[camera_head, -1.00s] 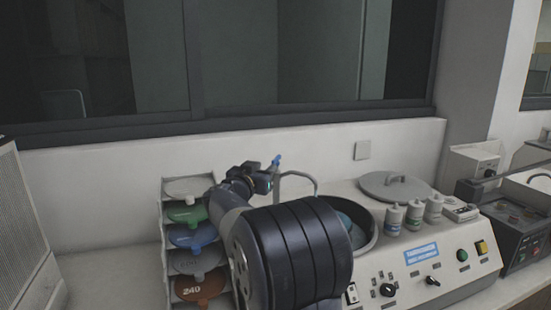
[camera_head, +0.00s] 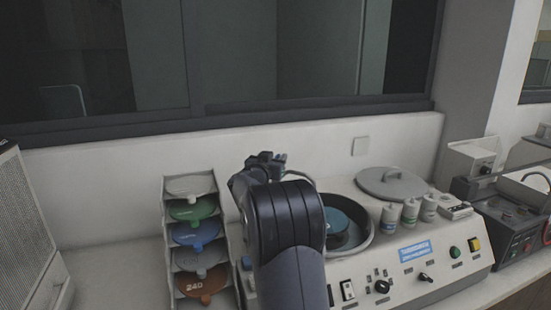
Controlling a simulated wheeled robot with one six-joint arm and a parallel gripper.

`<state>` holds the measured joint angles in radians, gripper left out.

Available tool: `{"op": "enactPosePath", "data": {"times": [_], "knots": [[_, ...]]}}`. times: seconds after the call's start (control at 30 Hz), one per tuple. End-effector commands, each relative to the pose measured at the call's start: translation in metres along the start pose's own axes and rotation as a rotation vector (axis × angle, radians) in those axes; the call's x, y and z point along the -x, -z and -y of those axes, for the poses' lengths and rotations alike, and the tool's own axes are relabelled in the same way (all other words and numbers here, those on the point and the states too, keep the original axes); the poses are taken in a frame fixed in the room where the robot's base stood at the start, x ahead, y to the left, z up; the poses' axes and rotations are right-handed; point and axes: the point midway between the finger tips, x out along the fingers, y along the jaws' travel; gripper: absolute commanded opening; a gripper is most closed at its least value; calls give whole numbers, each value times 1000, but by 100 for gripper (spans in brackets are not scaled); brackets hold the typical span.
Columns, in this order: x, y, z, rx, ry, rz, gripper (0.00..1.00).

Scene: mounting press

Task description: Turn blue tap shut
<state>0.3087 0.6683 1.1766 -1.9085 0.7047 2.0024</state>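My gripper (camera_head: 266,159) is small and dark in the head view, at the far end of my raised arm. It is at the upright part of the thin curved metal spout (camera_head: 303,175), behind the polishing machine's bowl. The blue tap handle is not clearly visible; my gripper and wrist cover the place at the spout's top. I cannot tell whether the gripper touches it, or whether the fingers are open or shut.
The polishing machine (camera_head: 445,264) has a round bowl (camera_head: 367,236), a grey lid (camera_head: 393,184) and several small bottles (camera_head: 410,211). A rack (camera_head: 169,243) of coloured discs stands left of my arm. The wall and dark window are behind.

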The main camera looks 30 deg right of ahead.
Motion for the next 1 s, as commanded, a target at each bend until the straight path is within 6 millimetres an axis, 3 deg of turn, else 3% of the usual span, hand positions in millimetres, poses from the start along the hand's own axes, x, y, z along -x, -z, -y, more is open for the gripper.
{"op": "enactPosePath", "data": {"times": [0.4,1.0], "knots": [[0,0,0,0,0,0,0],[1,-6,1,-4,-103,-3,0]]}}
